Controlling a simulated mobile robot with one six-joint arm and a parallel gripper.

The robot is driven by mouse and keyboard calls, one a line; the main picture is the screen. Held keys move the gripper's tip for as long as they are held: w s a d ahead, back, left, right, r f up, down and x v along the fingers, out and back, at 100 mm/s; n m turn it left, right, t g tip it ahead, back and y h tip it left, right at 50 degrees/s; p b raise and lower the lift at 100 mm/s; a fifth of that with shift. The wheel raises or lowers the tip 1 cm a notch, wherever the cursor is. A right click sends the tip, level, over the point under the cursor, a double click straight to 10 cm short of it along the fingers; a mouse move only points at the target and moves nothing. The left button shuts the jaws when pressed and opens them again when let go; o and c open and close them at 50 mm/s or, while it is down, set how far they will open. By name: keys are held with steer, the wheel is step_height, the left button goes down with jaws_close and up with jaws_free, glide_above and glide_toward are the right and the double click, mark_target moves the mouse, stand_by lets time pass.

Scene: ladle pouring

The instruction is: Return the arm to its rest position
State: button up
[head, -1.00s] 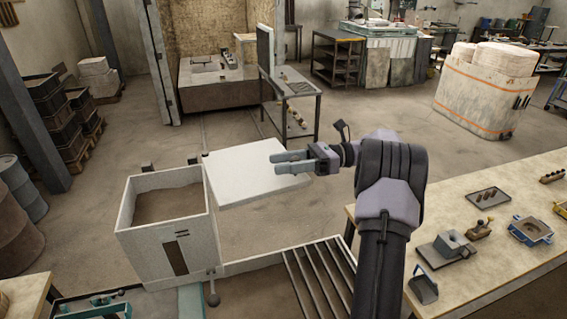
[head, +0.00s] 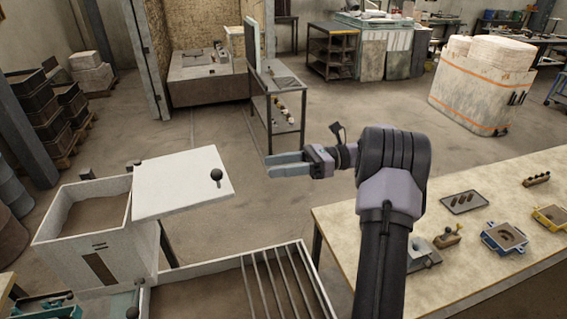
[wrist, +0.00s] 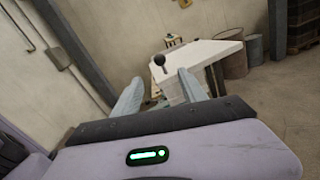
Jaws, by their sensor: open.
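My gripper (head: 268,166) is open and empty in the head view, held in the air right of the white lid (head: 180,180) with the black knob (head: 216,175). A gap shows between its fingertips and the lid. My arm reaches up from the bottom of the head view and bends left at the elbow. In the wrist view the two fingers (wrist: 156,88) are spread, with the white lid and its knob (wrist: 159,60) seen beyond them.
The white sand-filled box (head: 95,235) stands left, partly under the lid. A slatted tray (head: 200,295) lies in front. A workbench (head: 345,225) with moulds (head: 503,237) is close on the right.

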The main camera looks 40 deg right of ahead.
steer(key=s+a+r+n+g+h, duration=0.25)
steer(key=s+a+n+h, duration=0.2)
steer(key=a, duration=0.65)
steer(key=s+a+r+n+g+h, duration=0.1)
steer(key=s+a+n+g+h, duration=0.4)
steer(key=a, duration=0.5)
steer(key=s+a+n+t+h, duration=0.45)
steer(key=s+n+t, duration=0.25)
steer(key=s+n, duration=0.35)
steer(key=s+d+f+b, duration=0.1)
steer(key=s+f+b, duration=0.2)
steer(key=f+b, duration=2.4)
step_height(320, 180, down, 2)
steer(key=shift+s+f+h, duration=0.15)
steer(key=shift+f+h, duration=0.1)
steer(key=shift+h, duration=0.05)
steer(key=shift+g, duration=0.25)
